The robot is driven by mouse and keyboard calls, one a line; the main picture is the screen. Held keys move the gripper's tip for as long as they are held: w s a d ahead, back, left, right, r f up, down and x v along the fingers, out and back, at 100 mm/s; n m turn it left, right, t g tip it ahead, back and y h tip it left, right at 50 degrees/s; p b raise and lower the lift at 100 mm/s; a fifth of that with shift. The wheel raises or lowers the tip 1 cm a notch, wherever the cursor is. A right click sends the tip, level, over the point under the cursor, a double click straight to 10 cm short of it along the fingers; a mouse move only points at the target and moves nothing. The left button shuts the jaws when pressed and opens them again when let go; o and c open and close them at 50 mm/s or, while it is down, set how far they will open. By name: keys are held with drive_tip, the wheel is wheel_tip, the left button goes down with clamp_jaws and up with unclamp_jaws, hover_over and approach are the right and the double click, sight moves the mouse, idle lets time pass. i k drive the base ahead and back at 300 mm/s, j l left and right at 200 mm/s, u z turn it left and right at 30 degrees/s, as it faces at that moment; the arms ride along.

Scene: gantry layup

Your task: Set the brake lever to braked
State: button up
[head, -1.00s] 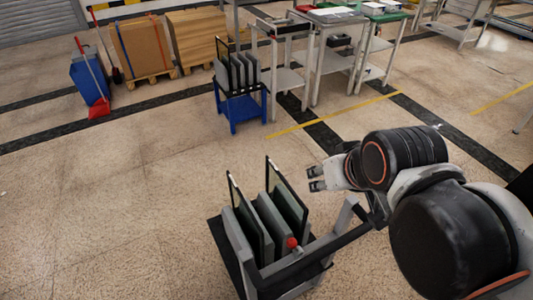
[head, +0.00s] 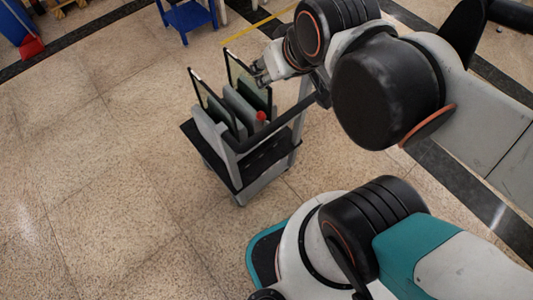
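A cart (head: 262,172) with a black deck and a grey frame holds dark framed panels in grey slots. A red knob (head: 261,116), which looks like the brake lever's end, sits at the cart's near right side by the black handle bar (head: 285,118). The lever's shaft and its setting are too small to make out. My gripper (head: 258,74) is above and beyond the red knob, beside the right panel (head: 245,82), apart from the knob. Its fingers seem parted with nothing between them, and whether it touches the panel cannot be told.
A blue stand (head: 188,18) is at the top edge. A red dustpan (head: 32,46) stands at the top left. The floor left of the cart and in front of it is clear. My base is at the lower right.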

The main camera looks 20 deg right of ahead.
sight(261, 115)
drive_tip(key=k+l, duration=0.1)
drive_tip(key=l, duration=0.25)
drive_tip(key=k+l, duration=0.1)
drive_tip(key=l, duration=0.25)
drive_tip(key=k+l, duration=0.15)
drive_tip(key=l, duration=0.2)
drive_tip(key=k+l, duration=0.1)
drive_tip(key=l, duration=0.25)
drive_tip(key=k+l, duration=0.1)
drive_tip(key=l, duration=0.25)
